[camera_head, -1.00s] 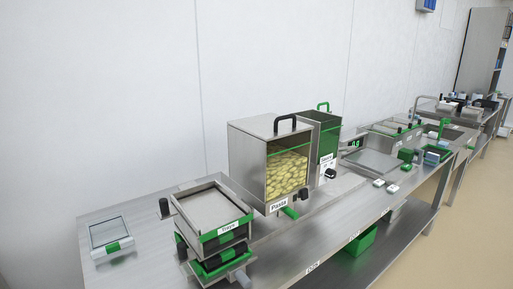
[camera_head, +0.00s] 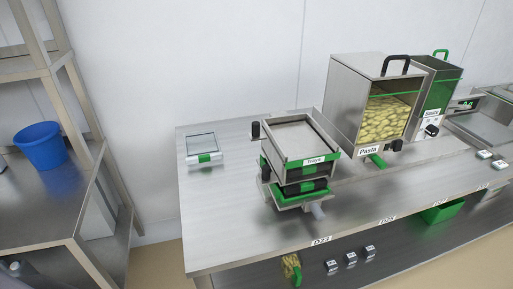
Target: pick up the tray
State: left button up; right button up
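A metal tray dispenser (camera_head: 291,144) with a green-edged front and the label "Trays" stands on the steel table in the head view. A dark tray with a green edge (camera_head: 304,188) shows low in it, under the labelled box. A small flat device with a clear top and green front (camera_head: 204,149) lies on the table left of the dispenser; I cannot tell what it is. Neither of my grippers is in view.
The steel table (camera_head: 236,225) has free room in front of the dispenser. A pasta dispenser (camera_head: 345,90) and a green sauce container (camera_head: 438,95) stand to the right. A shelf with a blue bucket (camera_head: 41,147) is at the left, across a gap.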

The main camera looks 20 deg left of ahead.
aim_at(202, 146)
jog(key=j, duration=0.6)
jog(key=k+j, duration=0.15)
jog(key=j, duration=1.05)
jog(key=k+j, duration=0.15)
jog(key=j, duration=0.4)
jog(key=j+z, duration=0.05)
